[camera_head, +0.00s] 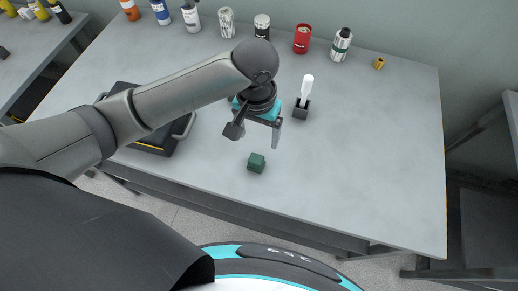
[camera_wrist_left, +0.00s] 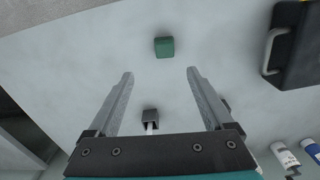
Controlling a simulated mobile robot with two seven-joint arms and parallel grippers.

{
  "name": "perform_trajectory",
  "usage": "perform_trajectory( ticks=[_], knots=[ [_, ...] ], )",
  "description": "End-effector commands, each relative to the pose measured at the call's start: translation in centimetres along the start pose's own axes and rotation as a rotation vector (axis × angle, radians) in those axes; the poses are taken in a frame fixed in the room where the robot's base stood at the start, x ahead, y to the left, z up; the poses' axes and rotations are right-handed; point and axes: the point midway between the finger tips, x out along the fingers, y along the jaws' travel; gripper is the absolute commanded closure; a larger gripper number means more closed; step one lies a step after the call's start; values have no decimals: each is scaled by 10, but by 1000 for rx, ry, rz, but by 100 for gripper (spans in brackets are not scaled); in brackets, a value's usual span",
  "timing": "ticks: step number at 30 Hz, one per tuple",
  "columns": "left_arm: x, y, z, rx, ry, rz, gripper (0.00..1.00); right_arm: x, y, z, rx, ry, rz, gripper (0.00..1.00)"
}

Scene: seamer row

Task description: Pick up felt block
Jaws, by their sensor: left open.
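The felt block is a small dark green block (camera_head: 256,162) lying on the grey table in front of my left gripper in the head view. It also shows in the left wrist view as a green block (camera_wrist_left: 164,47), ahead of the fingertips and between their lines. My left gripper (camera_head: 255,136) is open and empty above the table, with its fingers apart and clear of the block. Both fingers also show in the left wrist view (camera_wrist_left: 160,75). My right gripper is in neither view.
A small dark holder (camera_head: 301,112) with a white-handled tool (camera_head: 307,86) stands right of the gripper. A black case (camera_head: 153,141) with handles is partly behind my left arm. Cans and bottles, including a red can (camera_head: 302,40), line the back edge. The table's right side is clear.

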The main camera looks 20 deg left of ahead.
Motion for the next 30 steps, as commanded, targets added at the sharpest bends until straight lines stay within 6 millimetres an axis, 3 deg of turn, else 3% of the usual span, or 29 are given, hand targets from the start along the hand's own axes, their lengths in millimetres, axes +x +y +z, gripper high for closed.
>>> perform_trajectory(
  ticks=[5, 15, 23, 30],
  knots=[
    [16, -4, 1, -10, -13, -16, 15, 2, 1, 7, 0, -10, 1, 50],
    [84, -5, 0, -9, -10, -13, 15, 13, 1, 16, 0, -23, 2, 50],
    [102, -6, 0, -8, -8, -14, 15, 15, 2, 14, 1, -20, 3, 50],
    [135, -10, -3, -8, -9, -15, 15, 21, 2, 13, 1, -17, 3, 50]
  ],
)
